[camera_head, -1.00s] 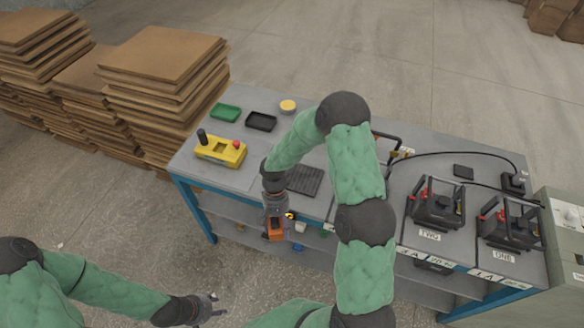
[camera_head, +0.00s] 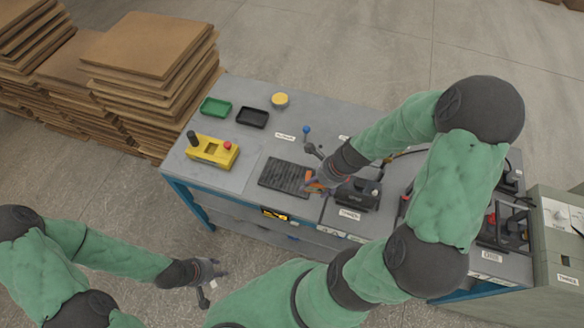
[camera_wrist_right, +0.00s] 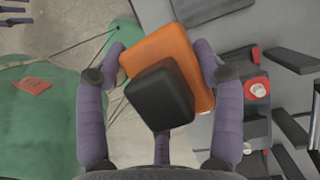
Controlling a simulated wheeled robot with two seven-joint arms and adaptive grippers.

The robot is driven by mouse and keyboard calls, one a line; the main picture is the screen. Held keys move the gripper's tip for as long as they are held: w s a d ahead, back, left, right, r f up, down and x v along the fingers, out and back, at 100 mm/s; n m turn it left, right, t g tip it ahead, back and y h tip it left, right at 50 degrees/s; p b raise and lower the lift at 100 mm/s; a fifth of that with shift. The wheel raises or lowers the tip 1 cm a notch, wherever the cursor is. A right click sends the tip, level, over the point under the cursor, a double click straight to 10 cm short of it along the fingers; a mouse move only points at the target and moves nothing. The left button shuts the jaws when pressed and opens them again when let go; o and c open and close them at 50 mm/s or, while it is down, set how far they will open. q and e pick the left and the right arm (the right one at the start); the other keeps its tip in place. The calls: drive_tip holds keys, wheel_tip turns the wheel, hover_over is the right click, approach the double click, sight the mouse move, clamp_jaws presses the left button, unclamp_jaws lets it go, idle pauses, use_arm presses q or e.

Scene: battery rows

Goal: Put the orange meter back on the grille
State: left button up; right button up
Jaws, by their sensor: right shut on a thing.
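The orange meter (camera_wrist_right: 167,62) with its black face block (camera_wrist_right: 160,95) sits between the fingers of my right gripper (camera_wrist_right: 164,70) in the right wrist view. In the head view my right gripper (camera_head: 314,185) holds the meter (camera_head: 313,183) just right of the dark ribbed grille (camera_head: 284,177), beside the nearest battery; most of the meter is hidden by the gripper, and its height above the table is unclear. The grille lies bare on the grey table. My left gripper (camera_head: 213,274) is open and empty, in front of the table.
A black battery (camera_head: 358,193) stands right of the grille, with another further right. A yellow control box (camera_head: 212,151), green tray (camera_head: 216,107), black tray (camera_head: 252,118) and yellow round piece (camera_head: 280,100) are at the left. A small display hangs at the table's front edge.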

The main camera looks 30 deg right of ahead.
drive_tip(key=shift+s+d+r+m, duration=0.1)
drive_tip(key=shift+d+r+m, duration=0.3)
drive_tip(key=shift+d+m, duration=0.25)
drive_tip(key=shift+f+h, duration=0.1)
drive_tip(key=shift+h, duration=0.2)
drive_tip(key=w+a+f, duration=0.1)
drive_tip(key=w+f, duration=0.2)
drive_tip(key=w, duration=0.1)
drive_tip(key=w+a+f+b, duration=0.1)
drive_tip(key=w+f, duration=0.2)
drive_tip(key=w, duration=0.1)
drive_tip(key=w+a+f, duration=0.1)
drive_tip(key=w+f, duration=0.2)
drive_tip(key=w, duration=0.1)
drive_tip(key=shift+w, duration=0.4)
drive_tip(key=shift+w+a+f, duration=0.1)
drive_tip(key=shift+w+f, duration=0.05)
drive_tip(key=shift+f, duration=0.1)
drive_tip(key=shift+w+f+b, duration=0.15)
drive_tip(key=shift+f+b, duration=0.45)
drive_tip(key=shift+f, duration=0.25)
drive_tip(key=shift+w+f+b, duration=0.1)
drive_tip(key=shift+f+b, duration=0.45)
drive_tip(key=shift+f, duration=0.25)
